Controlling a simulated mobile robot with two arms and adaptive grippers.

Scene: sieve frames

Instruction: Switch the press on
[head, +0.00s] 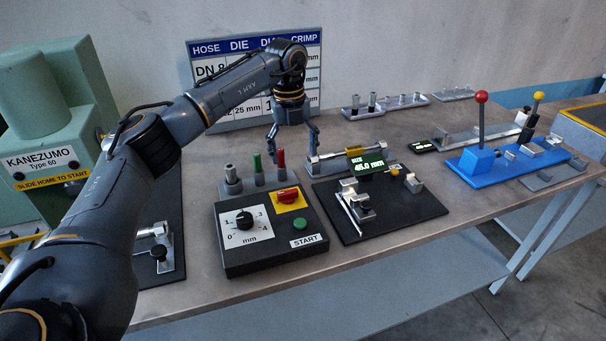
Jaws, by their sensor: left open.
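The press (45,130) is a green machine at the far left, labelled "KANEZUMO Type 60", partly hidden by my left arm. A black control box (262,257) lies on the bench. It carries a red rotary switch (288,195) on a yellow plate, a green button (300,224) above a "START" label, and a black dial (244,219) marked in mm. The switch's on or off position is too small to read. My left gripper (293,146) is open, empty and pointing down, above and behind the control box, apart from the switch. My right gripper is out of view.
Upright pins, including a green one (257,163) and a red one (281,160), stand just behind the box near my left gripper. A black mat (400,222) with a gauge and a "46.0 mm" display (368,163) lies right. A blue lever fixture (490,172) stands farther right.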

